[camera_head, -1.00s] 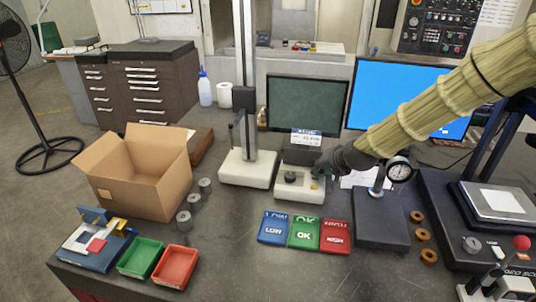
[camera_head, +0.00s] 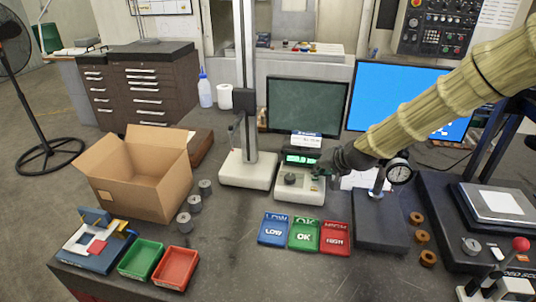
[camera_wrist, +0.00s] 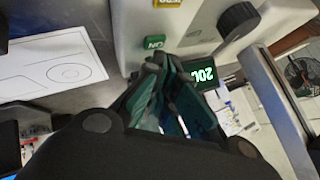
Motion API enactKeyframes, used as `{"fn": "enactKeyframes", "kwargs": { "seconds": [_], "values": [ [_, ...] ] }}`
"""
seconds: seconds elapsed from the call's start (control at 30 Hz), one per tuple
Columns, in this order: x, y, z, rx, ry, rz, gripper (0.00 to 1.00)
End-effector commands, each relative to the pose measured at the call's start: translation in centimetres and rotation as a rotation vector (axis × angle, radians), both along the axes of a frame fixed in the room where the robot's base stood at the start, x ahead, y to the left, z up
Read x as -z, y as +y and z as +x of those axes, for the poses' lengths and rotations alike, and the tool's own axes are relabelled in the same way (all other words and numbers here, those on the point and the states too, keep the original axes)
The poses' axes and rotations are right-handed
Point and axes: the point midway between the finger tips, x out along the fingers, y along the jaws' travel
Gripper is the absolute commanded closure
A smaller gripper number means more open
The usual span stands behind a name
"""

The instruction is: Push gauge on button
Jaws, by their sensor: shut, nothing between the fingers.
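The gauge unit (camera_head: 299,196) is a white base box with a dark round knob (camera_head: 290,179) and a small display (camera_head: 297,158), which is lit with green digits. In the wrist view the display (camera_wrist: 203,75) also shows green, beside the white housing. A green ON button (camera_wrist: 153,42) and a yellow button (camera_wrist: 167,3) sit on the housing face. My gripper (camera_head: 322,168) is at the right side of the gauge unit. In the wrist view my gripper (camera_wrist: 160,62) is shut and empty, its tips close to the green button. I cannot tell whether they touch it.
A tall column stand (camera_head: 246,172) is left of the gauge unit. LOW, OK and HIGH trays (camera_head: 304,247) lie in front. A dial gauge (camera_head: 399,174) on a stand is close to my arm at right. An open cardboard box (camera_head: 150,180) stands at left.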

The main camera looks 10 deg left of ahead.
Motion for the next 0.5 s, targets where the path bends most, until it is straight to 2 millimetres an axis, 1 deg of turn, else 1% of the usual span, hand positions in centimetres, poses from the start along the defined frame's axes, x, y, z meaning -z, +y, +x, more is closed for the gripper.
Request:
{"fn": "enactKeyframes", "kwargs": {
  "seconds": [0.03,0.37,0.5],
  "values": [
    [-0.32,0.01,0.0,0.0,0.0,0.0,1.0],
    [-0.4,0.01,0.0,0.0,0.0,0.0,1.0],
    [-0.9,0.0,0.01,0.0,0.0,0.0,1.0]
  ]
}}
